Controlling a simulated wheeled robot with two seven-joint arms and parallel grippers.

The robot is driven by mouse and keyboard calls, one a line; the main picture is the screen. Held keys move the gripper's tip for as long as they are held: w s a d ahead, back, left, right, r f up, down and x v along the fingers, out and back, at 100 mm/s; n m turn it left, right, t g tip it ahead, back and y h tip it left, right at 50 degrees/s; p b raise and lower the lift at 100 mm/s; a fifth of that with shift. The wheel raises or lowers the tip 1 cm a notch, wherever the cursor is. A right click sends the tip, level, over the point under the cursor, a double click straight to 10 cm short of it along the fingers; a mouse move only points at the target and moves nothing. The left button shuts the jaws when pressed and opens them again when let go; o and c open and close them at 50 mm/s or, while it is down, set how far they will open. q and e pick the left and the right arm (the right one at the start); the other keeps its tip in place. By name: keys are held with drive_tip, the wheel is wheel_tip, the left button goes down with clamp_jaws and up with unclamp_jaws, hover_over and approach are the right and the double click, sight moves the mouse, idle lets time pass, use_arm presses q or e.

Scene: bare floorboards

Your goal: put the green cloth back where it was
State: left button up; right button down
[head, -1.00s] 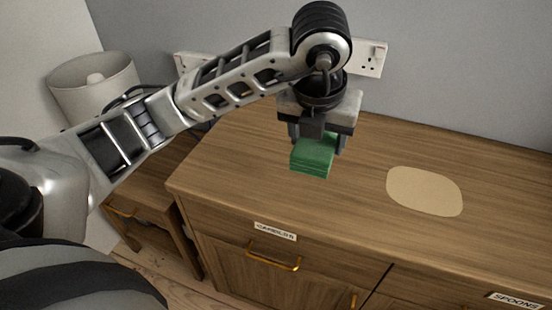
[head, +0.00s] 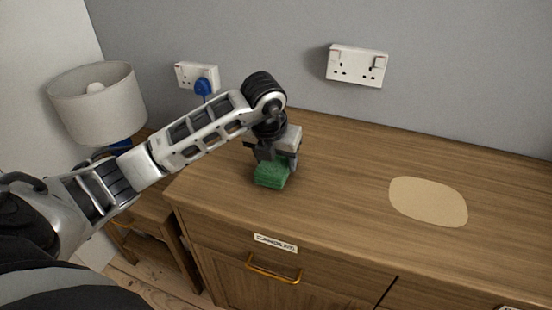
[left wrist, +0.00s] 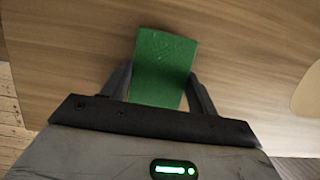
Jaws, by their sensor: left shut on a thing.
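The green cloth (head: 271,175) is a folded block low over the left part of the wooden cabinet top; I cannot tell whether it touches the wood. My left gripper (head: 277,160) is shut on it from above. In the left wrist view the cloth (left wrist: 164,65) sits between the two fingers of my left gripper (left wrist: 160,88), with wood grain behind it. My right gripper is not in view.
A pale beige rounded mat (head: 428,202) lies on the cabinet top (head: 345,185) to the right, with bare wood between. A lamp (head: 97,103) stands at the left. Sockets (head: 357,66) are on the wall behind. The cabinet front has a labelled drawer (head: 275,244).

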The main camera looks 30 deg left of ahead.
sight(270, 172)
use_arm(q)
drive_tip(key=shift+f, duration=0.2)
drive_tip(key=o, duration=0.9)
drive_tip(key=shift+o, duration=0.2)
drive_tip(key=shift+r, duration=0.2)
drive_tip(key=v, duration=1.1)
drive_tip(key=shift+r+p, duration=0.3)
drive_tip(key=shift+r, duration=0.05)
drive_tip(key=shift+s, duration=0.15)
